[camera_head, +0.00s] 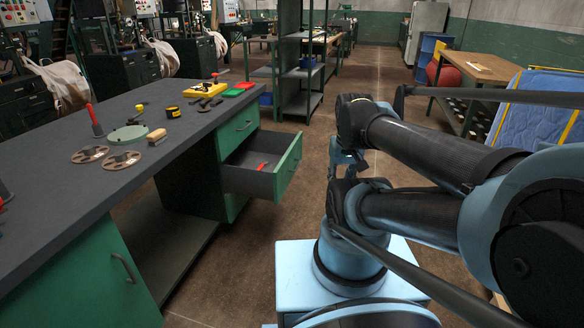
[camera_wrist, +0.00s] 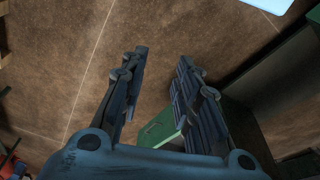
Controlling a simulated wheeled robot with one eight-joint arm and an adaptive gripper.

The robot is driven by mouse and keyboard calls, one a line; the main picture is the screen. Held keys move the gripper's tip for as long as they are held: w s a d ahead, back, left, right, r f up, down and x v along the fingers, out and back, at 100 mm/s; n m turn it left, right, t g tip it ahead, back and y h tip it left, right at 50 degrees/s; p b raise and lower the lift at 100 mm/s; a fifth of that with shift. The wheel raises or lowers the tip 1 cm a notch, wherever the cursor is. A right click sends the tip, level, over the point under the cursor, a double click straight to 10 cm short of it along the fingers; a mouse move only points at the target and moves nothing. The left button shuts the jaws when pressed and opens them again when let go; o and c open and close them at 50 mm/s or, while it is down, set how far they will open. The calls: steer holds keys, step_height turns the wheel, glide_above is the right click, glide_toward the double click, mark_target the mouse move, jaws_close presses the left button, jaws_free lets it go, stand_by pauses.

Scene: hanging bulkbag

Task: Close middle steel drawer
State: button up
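The middle steel drawer (camera_head: 288,166) is green with a grey inside and stands pulled out from the workbench pedestal. A small red item lies in it. In the wrist view, a green front with a handle (camera_wrist: 160,127), seemingly this drawer's, shows below and between my fingers, partly hidden by the right finger. My gripper (camera_wrist: 163,72) is open and empty, its two dark fingers apart over the brown floor. I cannot tell whether a finger touches the drawer.
The dark grey workbench top (camera_head: 60,190) holds several tools, discs and small trays. A closed green drawer (camera_head: 238,127) sits above the open one. Brown floor (camera_head: 240,255) lies between the bench and my base. A shelf rack (camera_head: 300,73) stands behind the bench.

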steer(key=shift+w+r+m, duration=0.25)
steer(key=shift+r+m, duration=0.05)
jaws_close()
steer(key=w+a+r+m+y, duration=0.1)
steer(key=w+a+r+m, duration=0.15)
steer(key=w+m, duration=0.55)
steer(key=w+a+f+m+y, duration=0.15)
steer(key=w+m, duration=0.25)
steer(key=w, duration=0.8)
steer(key=w+a+f+m+y, duration=0.1)
steer(key=w+f+m, duration=0.25)
steer(key=w, duration=0.75)
steer(key=w+f+m, duration=0.6)
steer(key=w+f, duration=0.3)
steer(key=w+a+f, duration=0.2)
steer(key=a+f, duration=0.6)
steer(key=f, duration=0.1)
steer(key=shift+w+g+y, duration=0.3)
steer(key=shift+w+y, duration=0.05)
